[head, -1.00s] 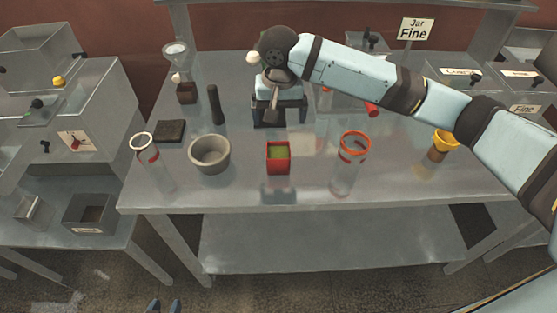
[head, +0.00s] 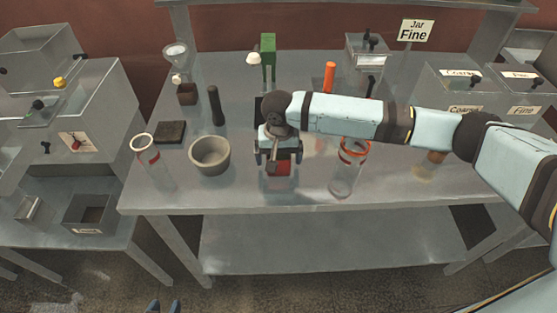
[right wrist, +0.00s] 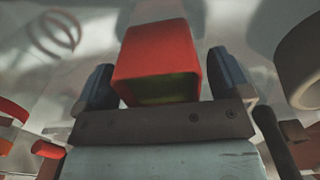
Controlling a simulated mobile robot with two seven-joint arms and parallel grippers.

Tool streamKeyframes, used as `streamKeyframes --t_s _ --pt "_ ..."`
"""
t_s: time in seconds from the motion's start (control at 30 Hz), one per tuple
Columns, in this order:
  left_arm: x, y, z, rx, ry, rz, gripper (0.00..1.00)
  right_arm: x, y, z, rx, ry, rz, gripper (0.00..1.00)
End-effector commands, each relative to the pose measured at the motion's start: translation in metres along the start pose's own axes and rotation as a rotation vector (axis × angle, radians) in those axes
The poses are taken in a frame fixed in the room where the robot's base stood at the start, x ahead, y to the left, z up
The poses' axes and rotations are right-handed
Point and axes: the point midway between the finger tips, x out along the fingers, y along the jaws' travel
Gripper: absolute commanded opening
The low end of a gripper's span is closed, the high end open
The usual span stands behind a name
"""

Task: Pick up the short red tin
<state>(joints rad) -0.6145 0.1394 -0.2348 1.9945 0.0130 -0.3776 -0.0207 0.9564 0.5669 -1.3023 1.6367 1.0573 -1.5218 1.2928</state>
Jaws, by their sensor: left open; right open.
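The short red tin (head: 284,168) stands near the front middle of the table, partly hidden under my right gripper. In the right wrist view the red tin (right wrist: 157,55) is a squared box with a yellow-green inside. My right gripper (head: 277,158) is over the tin, and its two blue fingers (right wrist: 158,75) are open, one on each side of it. A gap shows between the tin and the right-hand finger; contact on the left is hard to tell. My left gripper is not in view.
A grey bowl (head: 210,154) stands left of the tin, and a clear jar with an orange rim (head: 344,178) stands to its right. A green block (head: 268,52) and an orange cylinder (head: 330,77) stand behind. The table's front edge is clear.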

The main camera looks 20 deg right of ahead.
Motion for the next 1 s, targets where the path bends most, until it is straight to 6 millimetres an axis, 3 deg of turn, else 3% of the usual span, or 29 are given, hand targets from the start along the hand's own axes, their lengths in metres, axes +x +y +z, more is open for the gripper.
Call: streamKeyframes --t_s 0.23,0.5,0.83,1.0 --pt "0.0 0.0 0.0 0.0 0.0 0.0 0.43 0.003 0.0 0.0 -0.001 0.0 0.0 0.96" --pt "0.0 0.0 0.0 0.0 0.0 0.0 0.43 0.002 0.0 0.0 -0.001 0.0 0.0 0.37" --pt "0.0 0.0 0.0 0.0 -0.001 0.0 0.43 -0.001 0.0 0.0 -0.001 0.001 -0.001 0.37" --pt "0.0 0.0 0.001 0.0 -0.002 0.0 0.43 -0.016 -0.001 0.0 -0.002 0.002 -0.002 0.37"
